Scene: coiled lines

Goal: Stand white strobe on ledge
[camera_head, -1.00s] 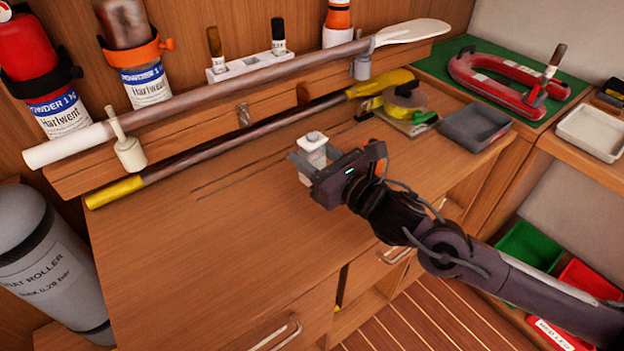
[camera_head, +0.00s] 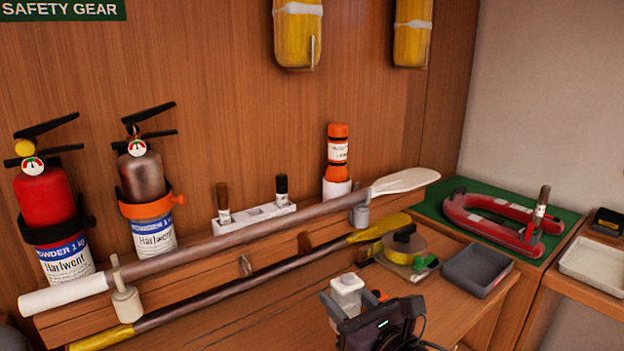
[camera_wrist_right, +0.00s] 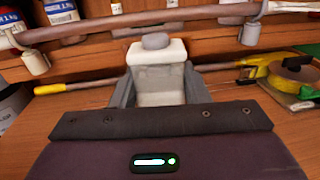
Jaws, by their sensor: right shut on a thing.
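The white strobe (camera_head: 347,284) is a small pale block with a rounded grey-white cap, held upright. My right gripper (camera_head: 350,308) is shut on it, with its grey fingers on both sides. The wrist view shows the strobe (camera_wrist_right: 158,78) between the fingers, its lower end hidden by my gripper body. The wooden ledge (camera_head: 200,274) runs along the back wall, behind and above the desk top. The strobe is in front of the ledge, apart from it. My left gripper is not in view.
Fire extinguishers (camera_head: 45,200), a white holder (camera_head: 255,215) and an orange canister (camera_head: 338,152) stand along the ledge. A yellow tape roll (camera_head: 404,248) and grey tray (camera_head: 477,270) lie right.

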